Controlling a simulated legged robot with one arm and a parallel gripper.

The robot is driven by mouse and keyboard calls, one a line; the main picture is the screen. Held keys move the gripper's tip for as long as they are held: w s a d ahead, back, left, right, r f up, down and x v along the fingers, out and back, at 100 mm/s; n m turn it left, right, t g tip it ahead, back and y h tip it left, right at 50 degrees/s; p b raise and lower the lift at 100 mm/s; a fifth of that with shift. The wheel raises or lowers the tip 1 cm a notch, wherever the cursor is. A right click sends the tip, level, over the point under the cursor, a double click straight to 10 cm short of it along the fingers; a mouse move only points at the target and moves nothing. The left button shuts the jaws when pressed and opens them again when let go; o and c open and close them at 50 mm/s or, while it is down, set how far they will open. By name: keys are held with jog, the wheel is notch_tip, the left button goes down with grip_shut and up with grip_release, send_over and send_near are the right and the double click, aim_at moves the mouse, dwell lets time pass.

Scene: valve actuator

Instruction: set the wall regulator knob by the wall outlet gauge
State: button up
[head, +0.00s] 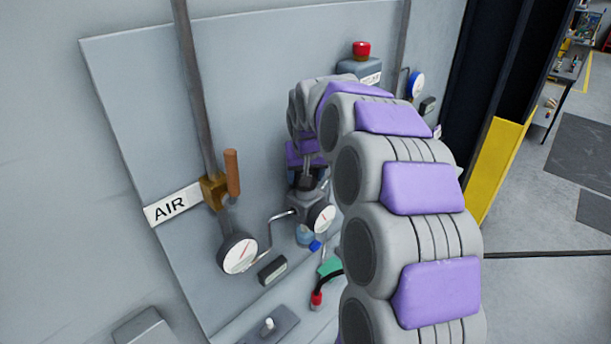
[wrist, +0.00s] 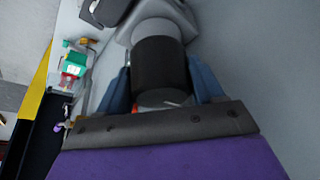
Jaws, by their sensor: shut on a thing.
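The dark regulator knob (wrist: 160,68) stands between the two blue fingers of my gripper (wrist: 163,84) in the wrist view. My gripper is shut on it. In the head view my gripper (head: 307,172) reaches the knob from above, on top of the grey regulator body (head: 308,205). A white-faced gauge (head: 321,218) sits on the front of this body; its needle is too small to read exactly. Another white gauge with a red needle (head: 240,255) is at the lower left, joined to the regulator by a bent pipe (head: 279,220). A white line shows on the knob's near face.
An orange lever valve (head: 231,173) stands beside the AIR label (head: 172,206). A green and red fitting (head: 328,267) hangs below. A yellow-black post (head: 497,170) stands to the right.

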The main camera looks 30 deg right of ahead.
jog(key=shift+w+r, duration=0.1)
jog(key=o, duration=0.7)
jog(key=shift+o, duration=1.3)
jog(key=shift+d, duration=0.25)
jog(key=shift+a, duration=0.2)
